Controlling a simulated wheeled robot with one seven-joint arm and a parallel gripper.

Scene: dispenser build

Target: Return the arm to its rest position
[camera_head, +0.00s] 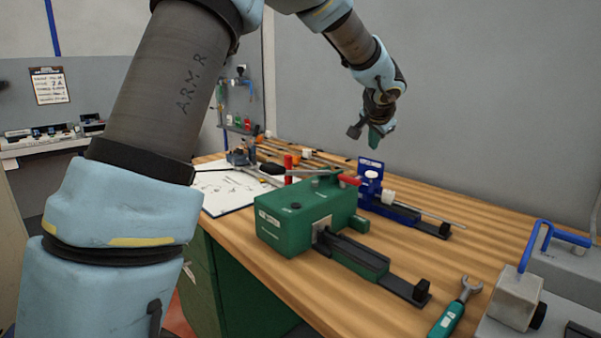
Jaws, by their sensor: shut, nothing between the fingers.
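My arm rises large from the lower left of the view, reaches over the top and comes down at the upper middle. My gripper (366,133) hangs at its end, above the far part of the wooden workbench. It is shut, small in the picture, with its fingers pointing down. It is apart from the things on the bench. A green dispenser (290,222) stands on the bench below it, nearer to me. A blue dispenser (372,188) stands behind that one, to the right.
The wooden workbench (455,205) runs along a grey wall. A wrench (462,303) lies at its front right, near grey equipment with a blue handle (540,243). A paper sheet (220,192) and several tools lie at the left. Open air surrounds my gripper.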

